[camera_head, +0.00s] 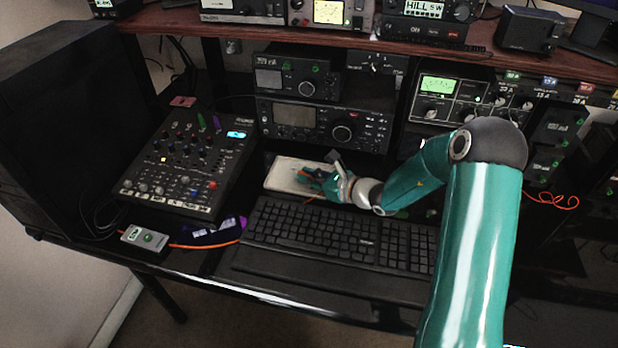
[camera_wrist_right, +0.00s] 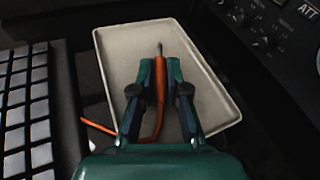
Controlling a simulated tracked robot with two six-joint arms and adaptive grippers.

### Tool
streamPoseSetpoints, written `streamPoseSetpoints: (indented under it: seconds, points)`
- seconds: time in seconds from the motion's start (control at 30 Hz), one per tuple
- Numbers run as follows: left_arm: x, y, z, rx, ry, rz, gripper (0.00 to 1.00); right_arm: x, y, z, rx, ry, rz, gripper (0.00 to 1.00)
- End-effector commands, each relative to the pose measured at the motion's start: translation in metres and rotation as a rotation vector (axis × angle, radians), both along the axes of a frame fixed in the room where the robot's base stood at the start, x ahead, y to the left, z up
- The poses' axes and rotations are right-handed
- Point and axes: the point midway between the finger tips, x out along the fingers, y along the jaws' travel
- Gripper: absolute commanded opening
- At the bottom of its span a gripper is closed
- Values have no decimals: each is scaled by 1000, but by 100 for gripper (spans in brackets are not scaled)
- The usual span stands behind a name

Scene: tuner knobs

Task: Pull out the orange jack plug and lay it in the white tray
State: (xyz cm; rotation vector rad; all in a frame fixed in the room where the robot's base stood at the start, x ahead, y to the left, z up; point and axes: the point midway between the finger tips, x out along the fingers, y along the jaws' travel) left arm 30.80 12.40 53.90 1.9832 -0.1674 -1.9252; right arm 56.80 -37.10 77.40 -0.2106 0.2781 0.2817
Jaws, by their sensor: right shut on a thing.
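The orange jack plug (camera_wrist_right: 160,68) shows in the right wrist view between the fingers of my right gripper (camera_wrist_right: 160,78), which is shut on it. Its metal tip points away from the gripper, over the white tray (camera_wrist_right: 118,48). An orange cable runs back from it under the gripper and off to the left. In the head view my right gripper (camera_head: 322,178) is over the right part of the white tray (camera_head: 285,174); the plug is mostly hidden there. Whether the plug touches the tray floor I cannot tell. My left gripper is not in view.
A black keyboard (camera_head: 330,235) lies just in front of the tray. A mixer (camera_head: 190,160) stands to the left, and radio units (camera_head: 325,122) stand behind. A small grey box (camera_head: 145,238) with an orange cable (camera_head: 205,245) lies at the front left.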

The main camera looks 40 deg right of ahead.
Motion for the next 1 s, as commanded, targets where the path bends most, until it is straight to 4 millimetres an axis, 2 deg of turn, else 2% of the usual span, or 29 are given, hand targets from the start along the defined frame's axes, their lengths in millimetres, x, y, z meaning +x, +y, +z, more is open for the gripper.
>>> streamPoseSetpoints:
  seconds: [0.03, 0.5, 0.53, 0.67, 1.0]
  points:
    - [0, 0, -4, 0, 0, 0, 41, -5, 3, -18, 4, 39, 3, 0]
    - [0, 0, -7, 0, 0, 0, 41, -6, 2, -21, 2, 39, 2, 0]
    - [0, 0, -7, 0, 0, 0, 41, -6, 2, -21, 2, 39, 2, 17]
    - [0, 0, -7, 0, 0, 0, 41, -6, 1, -21, 2, 39, 1, 39]
    - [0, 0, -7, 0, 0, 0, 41, -7, 1, -21, 1, 40, 1, 41]
